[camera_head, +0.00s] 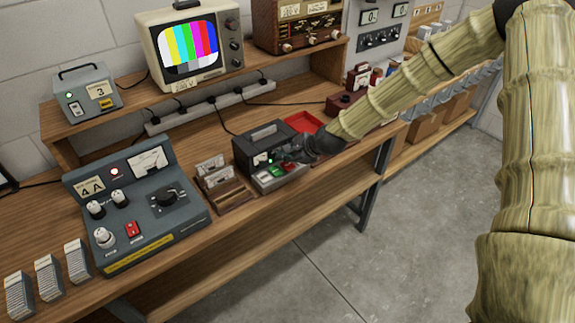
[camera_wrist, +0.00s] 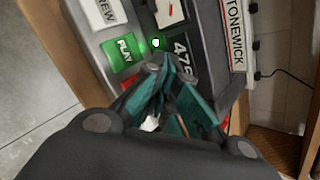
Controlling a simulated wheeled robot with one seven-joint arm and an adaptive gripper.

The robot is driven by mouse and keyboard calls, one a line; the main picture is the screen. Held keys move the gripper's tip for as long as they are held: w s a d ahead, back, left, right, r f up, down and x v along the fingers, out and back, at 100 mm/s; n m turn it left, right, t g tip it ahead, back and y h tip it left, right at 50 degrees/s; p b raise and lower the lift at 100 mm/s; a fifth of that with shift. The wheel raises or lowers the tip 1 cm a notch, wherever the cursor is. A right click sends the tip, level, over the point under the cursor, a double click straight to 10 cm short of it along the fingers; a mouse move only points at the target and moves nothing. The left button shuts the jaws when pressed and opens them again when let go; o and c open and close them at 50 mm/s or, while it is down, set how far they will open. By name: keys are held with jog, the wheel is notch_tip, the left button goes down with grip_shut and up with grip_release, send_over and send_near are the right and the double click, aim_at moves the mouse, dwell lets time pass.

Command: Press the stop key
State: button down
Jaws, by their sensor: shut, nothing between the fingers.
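The grey cassette player (camera_head: 262,142) stands on the bench, with its keys along the front. In the wrist view the green PLAY key (camera_wrist: 122,50) is lit, and part of the REW key (camera_wrist: 106,13) shows above it. A sliver of red (camera_wrist: 128,82) shows below PLAY, partly covered by my gripper; I cannot read a label on it. No key marked stop is readable. My gripper (camera_wrist: 167,66) is shut and empty, its fingertips over the player's face beside the PLAY key and the green light (camera_wrist: 155,43). I cannot tell whether they touch it.
A red tray (camera_head: 303,122) lies behind the player. A wooden card holder (camera_head: 226,192) stands close to its left, and a grey control console (camera_head: 140,205) stands farther left. A shelf with a colour-bar monitor (camera_head: 190,45) rises behind. The floor in front is clear.

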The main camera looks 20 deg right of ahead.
aim_at(286, 166)
jog(key=shift+f, duration=0.2)
jog(key=shift+f+b, duration=0.25)
jog(key=shift+b, duration=0.1)
jog(key=shift+f+b, duration=0.3)
jog(key=shift+f, duration=0.15)
dwell(0.8)
jog(key=shift+r, duration=0.2)
jog(key=shift+r+p, duration=0.55)
jog(key=shift+r, duration=0.15)
jog(key=shift+r, duration=0.1)
jog(key=shift+r+p, duration=1.6)
jog(key=shift+r, duration=0.85)
jog(key=shift+f, duration=0.1)
